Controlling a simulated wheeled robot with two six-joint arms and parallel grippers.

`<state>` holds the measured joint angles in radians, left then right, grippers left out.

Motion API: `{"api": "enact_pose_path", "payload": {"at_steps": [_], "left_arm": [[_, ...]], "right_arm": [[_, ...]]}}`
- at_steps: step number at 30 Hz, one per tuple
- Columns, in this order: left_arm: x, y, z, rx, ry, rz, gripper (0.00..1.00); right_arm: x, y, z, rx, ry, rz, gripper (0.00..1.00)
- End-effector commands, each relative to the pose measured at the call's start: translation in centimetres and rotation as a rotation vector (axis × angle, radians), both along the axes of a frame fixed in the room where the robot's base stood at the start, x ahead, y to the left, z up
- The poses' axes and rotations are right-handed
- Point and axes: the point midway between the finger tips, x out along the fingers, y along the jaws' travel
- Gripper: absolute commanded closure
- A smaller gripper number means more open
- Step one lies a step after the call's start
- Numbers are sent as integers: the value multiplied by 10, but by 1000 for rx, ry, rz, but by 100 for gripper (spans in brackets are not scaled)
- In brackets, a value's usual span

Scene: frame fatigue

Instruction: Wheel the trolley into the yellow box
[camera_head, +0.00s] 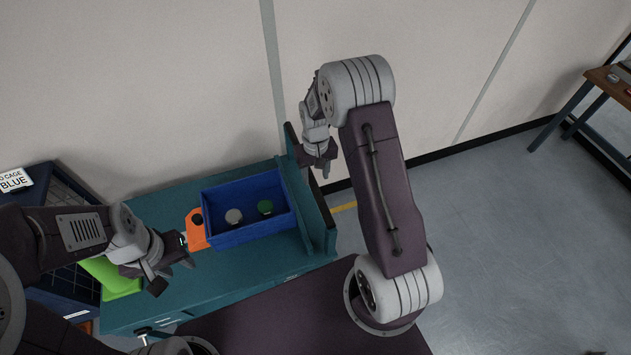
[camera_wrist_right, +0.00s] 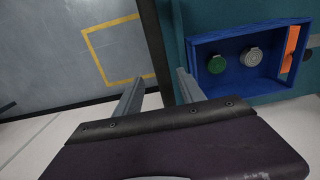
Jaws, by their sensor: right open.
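The teal trolley (camera_head: 225,285) stands along the wall with a raised end panel (camera_head: 318,205) at its right. A blue bin (camera_head: 250,235) on it holds a green round piece (camera_head: 265,207) and a grey one (camera_head: 234,216). A yellow floor outline (camera_wrist_right: 99,60) shows in the right wrist view, beyond the panel; only a bit shows in the head view. My right gripper (camera_head: 322,166) is open above the panel's far end; in the wrist view its fingers (camera_wrist_right: 160,85) lie either side of the panel's dark edge. My left gripper (camera_head: 172,275) is open over the trolley's left part.
A dark blue cage (camera_head: 60,185) with a "BLUE" label stands at left. A wooden table (camera_head: 610,88) is far right. Floor between is clear.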

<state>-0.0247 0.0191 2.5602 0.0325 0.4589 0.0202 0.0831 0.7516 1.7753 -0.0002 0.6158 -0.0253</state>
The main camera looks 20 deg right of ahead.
Motion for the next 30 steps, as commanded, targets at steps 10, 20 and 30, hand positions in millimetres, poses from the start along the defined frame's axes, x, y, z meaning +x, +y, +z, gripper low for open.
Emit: {"api": "enact_pose_path", "payload": {"at_steps": [10, 20, 30], "left_arm": [[0, 0, 14, 0, 0, 0, 64], [0, 0, 13, 0, -1, 0, 64], [0, 0, 13, 0, 0, 0, 64]], "right_arm": [[0, 0, -50, 0, 0, 0, 53], [0, 0, -53, 0, -2, 0, 73], [0, 0, -52, 0, -1, 0, 100]]}}
